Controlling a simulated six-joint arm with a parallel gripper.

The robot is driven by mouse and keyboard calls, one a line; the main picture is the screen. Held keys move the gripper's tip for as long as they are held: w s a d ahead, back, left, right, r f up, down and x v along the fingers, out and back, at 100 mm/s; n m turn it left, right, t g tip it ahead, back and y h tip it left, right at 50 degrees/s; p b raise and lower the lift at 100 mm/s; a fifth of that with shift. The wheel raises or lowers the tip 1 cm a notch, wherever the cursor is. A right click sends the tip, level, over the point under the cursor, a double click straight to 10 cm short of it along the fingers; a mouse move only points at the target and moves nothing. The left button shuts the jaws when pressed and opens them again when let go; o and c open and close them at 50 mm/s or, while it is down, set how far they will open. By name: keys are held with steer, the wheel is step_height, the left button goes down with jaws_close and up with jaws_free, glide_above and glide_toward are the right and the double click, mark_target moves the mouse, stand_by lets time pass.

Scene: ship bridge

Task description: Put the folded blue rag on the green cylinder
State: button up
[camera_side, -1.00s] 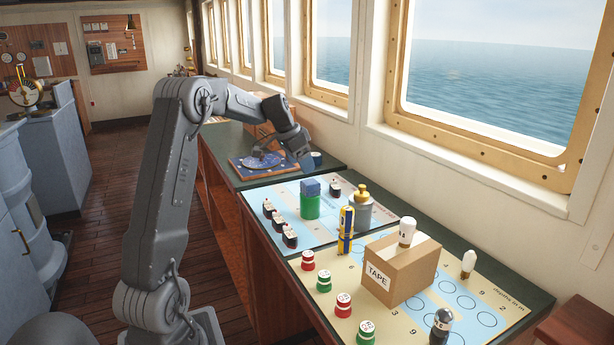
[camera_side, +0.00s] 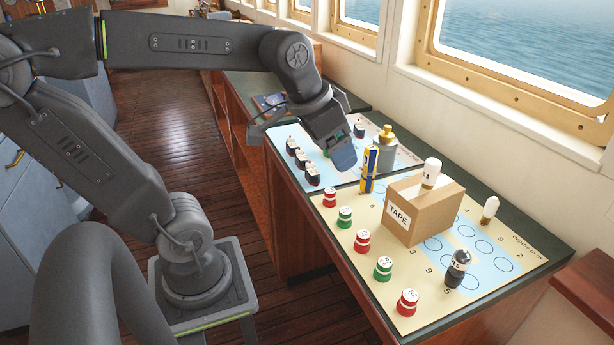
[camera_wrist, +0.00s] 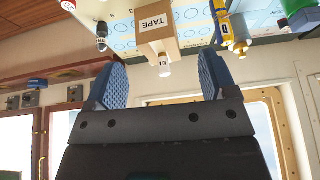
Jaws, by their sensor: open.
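The folded blue rag is hidden behind my gripper in the side view. In the wrist view, which is upside down, it shows as a blue block (camera_wrist: 303,20) on the end of the green cylinder (camera_wrist: 294,5), at the top right corner. In the side view only a sliver of green cylinder (camera_side: 328,154) shows beside my gripper. My gripper (camera_side: 341,158) is in front of the cylinder in the side view. In the wrist view my gripper (camera_wrist: 161,84) has its two blue pads wide apart with nothing between them.
A blue and yellow stick (camera_side: 368,170) and a grey bottle (camera_side: 387,152) stand close right of my gripper. A cardboard tape box (camera_side: 424,212) with a white-topped piece on it is nearer. Dark pieces (camera_side: 302,160) stand left; red and green pieces line the front edge.

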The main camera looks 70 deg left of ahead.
steer(key=s+d+f, duration=0.3)
steer(key=s, duration=0.3)
steer(key=shift+d, duration=0.3)
